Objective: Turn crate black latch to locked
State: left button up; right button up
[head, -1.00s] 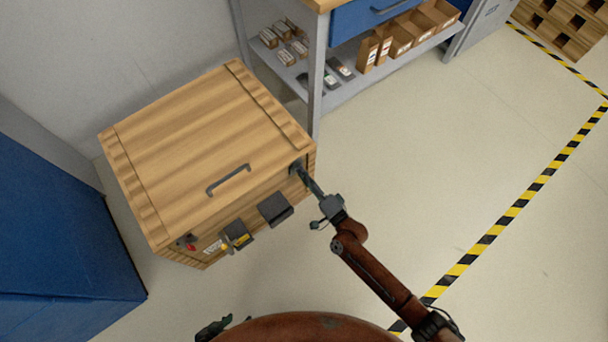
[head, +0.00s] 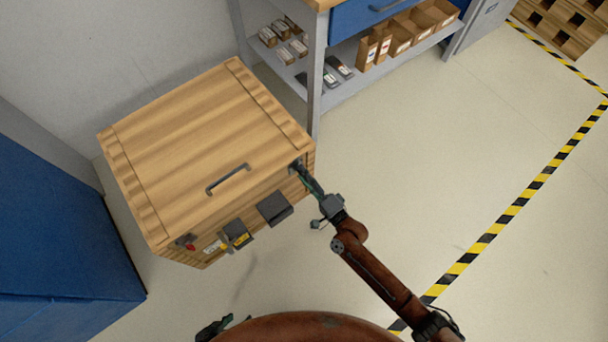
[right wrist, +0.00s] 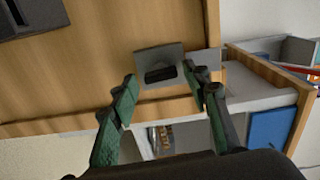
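The wooden crate (head: 205,140) stands closed at the left in the head view, with a grey handle (head: 228,179) on its lid. The black latch (right wrist: 160,74) is a short dark bar on a grey plate, lying nearly level in the right wrist view. My right gripper (right wrist: 161,79) is open, with one green fingertip on each side of the bar. I cannot tell whether either finger touches it. In the head view my right gripper (head: 301,172) covers most of the latch at the crate's right front corner. My left gripper (head: 222,326) shows only partly at the bottom edge.
The crate's front also bears a dark box (head: 275,208), a dark piece with yellow (head: 238,234) and a red part (head: 190,245). A blue cabinet (head: 60,220) stands left. A shelf unit (head: 345,85) with cartons stands behind. The floor at right is clear.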

jog(key=shift+s, duration=0.1)
jog(key=v, duration=1.1)
jog(key=shift+s+d, duration=0.2)
jog(key=shift+s, duration=0.1)
